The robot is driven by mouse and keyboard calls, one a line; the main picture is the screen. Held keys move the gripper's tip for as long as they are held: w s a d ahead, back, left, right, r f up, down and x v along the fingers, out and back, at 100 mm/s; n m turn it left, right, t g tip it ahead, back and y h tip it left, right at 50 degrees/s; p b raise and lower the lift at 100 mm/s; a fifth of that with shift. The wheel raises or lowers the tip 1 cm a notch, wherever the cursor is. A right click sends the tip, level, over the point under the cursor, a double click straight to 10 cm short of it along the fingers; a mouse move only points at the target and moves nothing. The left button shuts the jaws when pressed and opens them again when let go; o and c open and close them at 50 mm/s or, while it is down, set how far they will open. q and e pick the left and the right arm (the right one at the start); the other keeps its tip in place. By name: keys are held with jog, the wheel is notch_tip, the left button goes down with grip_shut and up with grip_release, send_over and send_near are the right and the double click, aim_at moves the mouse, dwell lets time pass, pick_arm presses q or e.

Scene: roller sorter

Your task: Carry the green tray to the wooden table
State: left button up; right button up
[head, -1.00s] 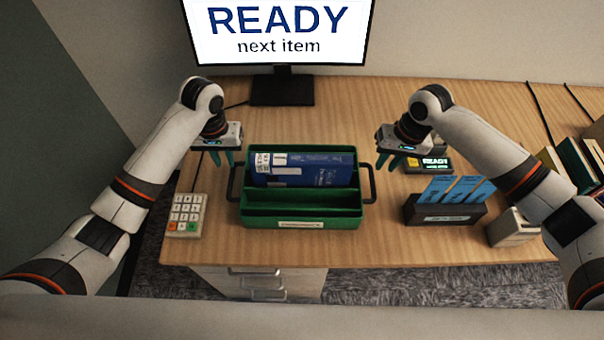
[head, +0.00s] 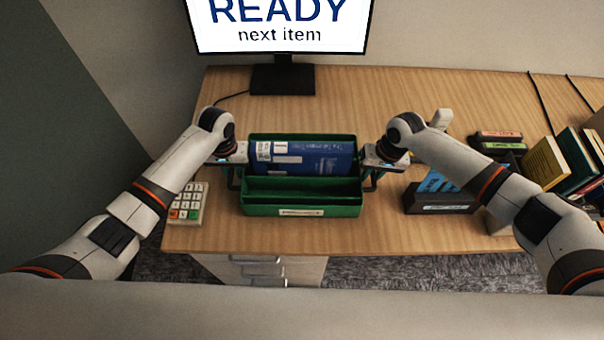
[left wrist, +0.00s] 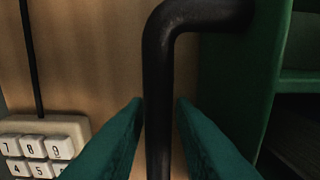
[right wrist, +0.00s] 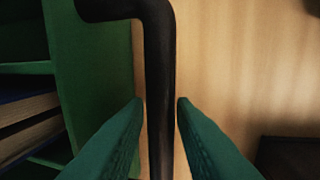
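The green tray (head: 300,209) sits on the wooden desk and holds a blue book (head: 318,159) in its rear compartment. It has a black handle at each end. My left gripper (head: 234,178) is at the tray's left end; in the left wrist view its teal fingers lie close on both sides of the left handle (left wrist: 158,90). My right gripper (head: 371,180) is at the right end; in the right wrist view its fingers lie close on both sides of the right handle (right wrist: 160,90). Both look shut on the handles. I cannot identify a separate wooden table.
A keypad (head: 187,204) lies left of the tray. A dark holder with blue cards (head: 440,190) stands close on the right. Books (head: 562,163) stand further right. A monitor (head: 280,25) is behind. The desk (head: 400,232) is bare along its front edge.

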pick_arm(q)
jog(key=shift+f, duration=0.7)
pick_arm(e)
jog(key=shift+a+f, duration=0.15)
jog(key=shift+f, duration=0.55)
pick_arm(q)
jog(key=shift+c, duration=0.3)
pick_arm(e)
jog(key=shift+c, duration=0.3)
pick_arm(q)
grip_shut()
pick_arm(e)
grip_shut()
pick_arm(q)
jog(key=shift+r, duration=0.1)
pick_arm(e)
jog(key=shift+r, duration=0.1)
